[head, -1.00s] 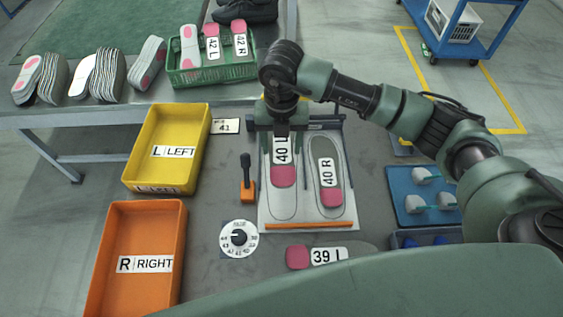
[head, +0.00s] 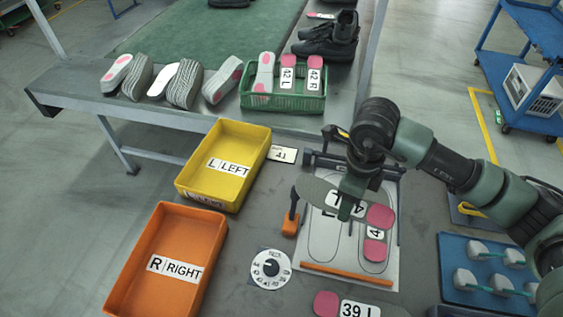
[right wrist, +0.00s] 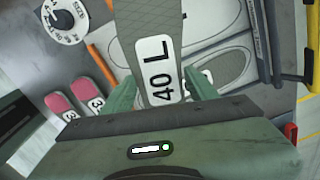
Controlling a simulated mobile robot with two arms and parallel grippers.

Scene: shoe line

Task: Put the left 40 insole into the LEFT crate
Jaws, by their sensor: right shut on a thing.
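My right gripper (head: 352,205) is shut on the left 40 insole (head: 313,191), above the fixture board. The insole has a grey toe pointing left and a pink heel at right. In the right wrist view the 40 L label on the insole (right wrist: 158,40) shows between the fingers of the gripper (right wrist: 162,90). The yellow LEFT crate (head: 240,143) is to the left of the gripper and looks empty. My left gripper is out of view.
The 40 R insole (head: 375,249) lies on the board (head: 319,247), partly hidden. An orange RIGHT crate (head: 150,240) stands nearer. An orange-based lever (head: 290,225) and a dial (head: 270,268) stand between crates and board. A 39 L insole (head: 327,303) lies in front.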

